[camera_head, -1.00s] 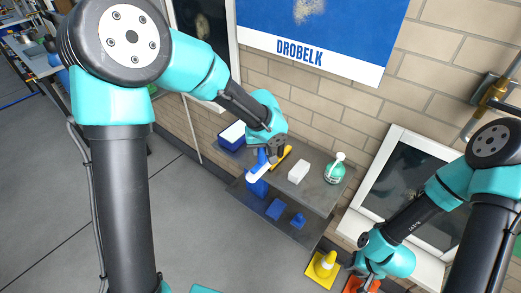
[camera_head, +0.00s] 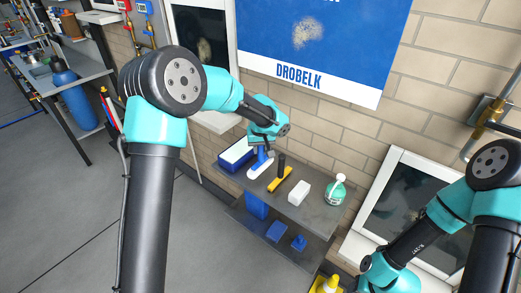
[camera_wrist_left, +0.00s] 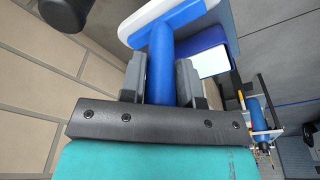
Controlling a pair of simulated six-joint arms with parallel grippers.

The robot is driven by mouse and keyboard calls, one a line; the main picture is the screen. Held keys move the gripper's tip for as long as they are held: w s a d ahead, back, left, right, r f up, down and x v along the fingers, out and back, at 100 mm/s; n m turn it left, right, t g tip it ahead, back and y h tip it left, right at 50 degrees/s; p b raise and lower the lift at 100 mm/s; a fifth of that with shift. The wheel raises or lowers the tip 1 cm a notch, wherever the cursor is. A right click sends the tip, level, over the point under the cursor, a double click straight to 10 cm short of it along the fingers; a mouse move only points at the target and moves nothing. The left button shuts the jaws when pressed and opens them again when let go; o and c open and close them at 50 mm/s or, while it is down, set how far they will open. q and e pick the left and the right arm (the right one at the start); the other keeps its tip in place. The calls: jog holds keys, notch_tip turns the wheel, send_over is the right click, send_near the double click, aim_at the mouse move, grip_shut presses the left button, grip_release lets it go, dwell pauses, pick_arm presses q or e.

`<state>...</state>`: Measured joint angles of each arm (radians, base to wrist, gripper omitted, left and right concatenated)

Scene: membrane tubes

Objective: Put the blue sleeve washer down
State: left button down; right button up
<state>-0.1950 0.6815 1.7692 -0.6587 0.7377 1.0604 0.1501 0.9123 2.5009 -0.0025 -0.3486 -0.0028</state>
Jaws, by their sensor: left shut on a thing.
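The blue sleeve washer (camera_head: 260,168) has a white sleeve and a blue handle. My left gripper (camera_head: 263,149) is shut on the blue handle. The washer is at the upper shelf's surface, sleeve down and handle roughly upright, between a blue tray and a yellow tool. I cannot tell whether the sleeve touches the shelf. In the left wrist view the blue handle (camera_wrist_left: 162,62) stands between the fingers of my left gripper (camera_wrist_left: 160,82), with the white sleeve beyond it. My right arm is at the lower right; its fingers are out of frame.
The grey upper shelf (camera_head: 313,208) carries a blue tray (camera_head: 233,165) with white inside, a yellow tool (camera_head: 279,181) with a dark upright handle, a white block (camera_head: 299,192) and a green bottle (camera_head: 335,192). Blue items stand on the lower shelf. A brick wall is behind.

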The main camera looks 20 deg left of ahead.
pick_arm(q)
jog(key=shift+w+a+f, duration=0.1)
jog(key=shift+w+a, duration=0.15)
jog(key=shift+w, duration=0.5)
jog(key=shift+w+a+f, duration=0.1)
jog(key=shift+w+a, duration=0.1)
jog(key=shift+w, duration=0.5)
jog(key=shift+w+f, duration=0.15)
jog(key=shift+f, duration=0.7)
jog(key=shift+w+f, duration=0.15)
jog(key=shift+f, duration=0.7)
jog(key=shift+f, duration=0.15)
jog(key=c, duration=0.8)
grip_release()
jog(key=shift+c, duration=0.2)
notch_tip(320, 180, up, 12)
jog(key=s, duration=0.1)
jog(key=shift+s+d, duration=0.3)
jog(key=shift+s, duration=0.05)
